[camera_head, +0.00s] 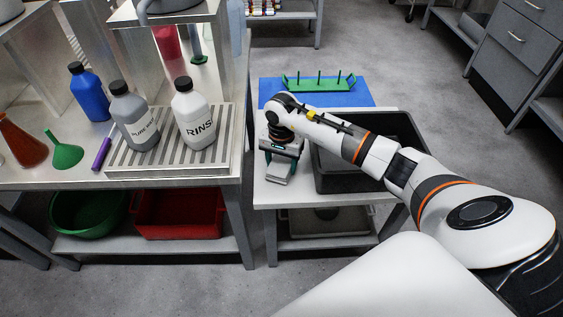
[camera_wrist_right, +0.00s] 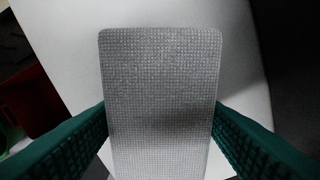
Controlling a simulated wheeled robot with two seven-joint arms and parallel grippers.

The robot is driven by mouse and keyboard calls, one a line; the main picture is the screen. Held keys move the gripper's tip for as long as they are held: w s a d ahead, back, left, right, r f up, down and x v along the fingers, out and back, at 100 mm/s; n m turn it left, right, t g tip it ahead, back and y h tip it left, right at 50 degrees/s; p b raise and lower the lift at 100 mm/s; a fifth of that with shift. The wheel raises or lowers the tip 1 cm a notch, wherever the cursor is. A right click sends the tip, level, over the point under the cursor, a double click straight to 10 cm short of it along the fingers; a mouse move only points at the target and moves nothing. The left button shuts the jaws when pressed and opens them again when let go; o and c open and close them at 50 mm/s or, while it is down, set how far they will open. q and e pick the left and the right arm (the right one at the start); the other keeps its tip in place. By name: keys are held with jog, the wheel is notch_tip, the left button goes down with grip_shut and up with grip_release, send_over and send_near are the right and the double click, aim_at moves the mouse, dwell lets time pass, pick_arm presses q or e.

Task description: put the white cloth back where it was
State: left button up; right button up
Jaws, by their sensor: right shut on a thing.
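The white cloth (camera_wrist_right: 160,90) fills the middle of the right wrist view as a pale, folded-looking rectangle with a fine woven grid. My right gripper (camera_wrist_right: 160,108) has its green ribbed fingers at the cloth's left and right edges and is shut on it. In the head view my right gripper (camera_head: 279,172) points down over the left part of a white side table (camera_head: 300,192). There the cloth is mostly hidden by the gripper, and I cannot tell whether it touches the table. My left gripper is not in view.
A black tub (camera_head: 340,175) stands right of my gripper, partly behind my arm. A blue mat (camera_head: 360,98) with a green rack (camera_head: 318,83) lies behind. Left is a metal bench with a ribbed tray (camera_head: 120,168), a RINSE bottle (camera_head: 190,115) and other bottles.

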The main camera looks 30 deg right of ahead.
aim_at(282, 162)
jog(key=shift+f, duration=0.15)
jog(key=o, duration=0.9)
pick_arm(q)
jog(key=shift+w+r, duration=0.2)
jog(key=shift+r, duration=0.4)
pick_arm(e)
jog(key=shift+o, duration=0.2)
notch_tip(282, 162, up, 2)
jog(key=shift+r, duration=0.15)
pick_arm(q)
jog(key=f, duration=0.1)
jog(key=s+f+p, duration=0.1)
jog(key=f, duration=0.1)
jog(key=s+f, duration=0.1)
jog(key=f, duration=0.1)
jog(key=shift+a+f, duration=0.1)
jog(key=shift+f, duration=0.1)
pick_arm(e)
notch_tip(282, 162, up, 10)
